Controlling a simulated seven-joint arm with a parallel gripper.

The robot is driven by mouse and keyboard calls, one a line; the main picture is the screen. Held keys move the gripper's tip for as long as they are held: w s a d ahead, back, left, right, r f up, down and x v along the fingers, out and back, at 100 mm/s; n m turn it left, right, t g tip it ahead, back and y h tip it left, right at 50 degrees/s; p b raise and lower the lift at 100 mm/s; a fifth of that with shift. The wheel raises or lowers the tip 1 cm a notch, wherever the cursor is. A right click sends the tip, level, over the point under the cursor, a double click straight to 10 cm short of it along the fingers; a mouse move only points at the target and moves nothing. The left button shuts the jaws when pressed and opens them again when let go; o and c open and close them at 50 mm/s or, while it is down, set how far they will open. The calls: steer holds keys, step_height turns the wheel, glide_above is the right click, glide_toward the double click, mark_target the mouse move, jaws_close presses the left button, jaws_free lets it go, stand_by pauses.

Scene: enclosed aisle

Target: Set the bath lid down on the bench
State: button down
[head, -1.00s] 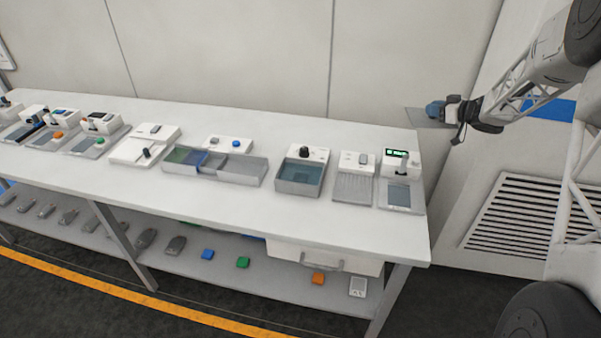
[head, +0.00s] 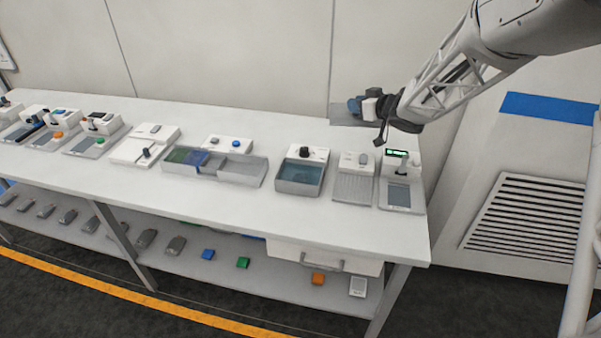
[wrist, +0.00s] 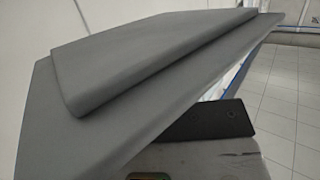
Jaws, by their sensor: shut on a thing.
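The bath lid (wrist: 100,120) is a flat grey plate with a raised grey block (wrist: 150,60) on it, and it fills much of the wrist view. In the head view only part of the lid (head: 345,116) shows, beside my gripper (head: 362,106) near the bench's back right. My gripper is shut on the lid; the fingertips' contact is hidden. The lid appears held above the bench (head: 240,208), a long white table. The open water bath (head: 298,187) with a dark knob stands on the bench.
A ridged tray unit (head: 354,187) and a unit with a green display (head: 401,190) stand right of the bath. Shallow bins (head: 242,172) stand to its left. Bare bench top shows along the front and back edges. A vented grey cabinet (head: 530,215) is at right.

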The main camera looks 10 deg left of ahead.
steer(key=s+a+f, duration=0.4)
steer(key=s+f, duration=0.3)
steer(key=s, duration=0.3)
steer(key=s+a+f+m+t+h, duration=0.1)
steer(key=s+a+f, duration=0.3)
steer(key=s+f, duration=0.3)
steer(key=s, duration=0.3)
steer(key=shift+s+a+f, duration=0.2)
steer(key=shift+s+a, duration=0.05)
steer(key=shift+w, duration=0.1)
steer(key=w+a+f, duration=0.1)
steer(key=w+a, duration=0.5)
steer(key=w, duration=0.6)
steer(key=shift+w+a+f, duration=0.15)
steer(key=shift+w, duration=0.15)
steer(key=shift+w, duration=0.1)
steer(key=shift+w+a+f, duration=0.35)
steer(key=shift+w+a, duration=0.1)
steer(key=shift+w, duration=0.25)
steer(key=shift+f, duration=1.3)
